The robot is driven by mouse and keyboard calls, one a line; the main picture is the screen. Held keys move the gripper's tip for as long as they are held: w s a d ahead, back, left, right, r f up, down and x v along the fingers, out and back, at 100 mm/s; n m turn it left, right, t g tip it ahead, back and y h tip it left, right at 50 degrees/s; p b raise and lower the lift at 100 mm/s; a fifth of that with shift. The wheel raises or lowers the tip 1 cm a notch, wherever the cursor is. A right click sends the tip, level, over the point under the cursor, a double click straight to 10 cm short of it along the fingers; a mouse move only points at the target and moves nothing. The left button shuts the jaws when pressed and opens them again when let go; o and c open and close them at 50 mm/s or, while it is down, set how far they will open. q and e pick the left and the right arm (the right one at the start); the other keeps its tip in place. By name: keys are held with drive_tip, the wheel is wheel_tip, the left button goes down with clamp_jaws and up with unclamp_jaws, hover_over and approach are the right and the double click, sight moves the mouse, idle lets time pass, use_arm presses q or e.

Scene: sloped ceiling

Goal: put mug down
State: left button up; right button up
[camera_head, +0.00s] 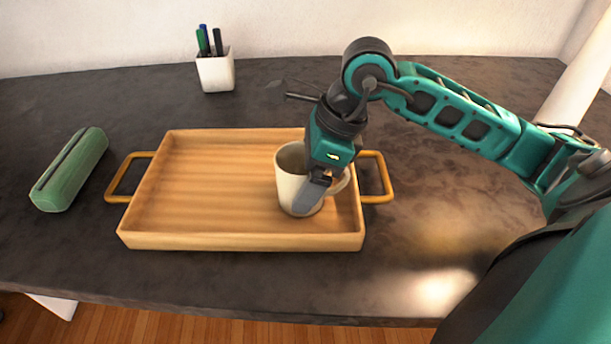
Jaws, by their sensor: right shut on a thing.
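A cream mug (289,182) is upright at the right side of a wooden tray (240,242) with two yellow handles. Its base appears to be at the tray floor; I cannot tell for certain whether it touches. My right gripper (312,194) comes down over the mug's right side, shut on it near its handle. The gripper hides part of the mug's rim and wall. My left gripper is not in view.
A green case (69,170) lies left of the tray. A white pen cup (215,73) with several pens stands behind it. The tray's left and middle are empty. The dark table (440,240) is clear to the right.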

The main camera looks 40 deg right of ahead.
drive_tip(key=shift+r, duration=0.1)
drive_tip(key=o, duration=0.8)
drive_tip(key=shift+f, duration=0.2)
drive_tip(key=shift+o, duration=1.2)
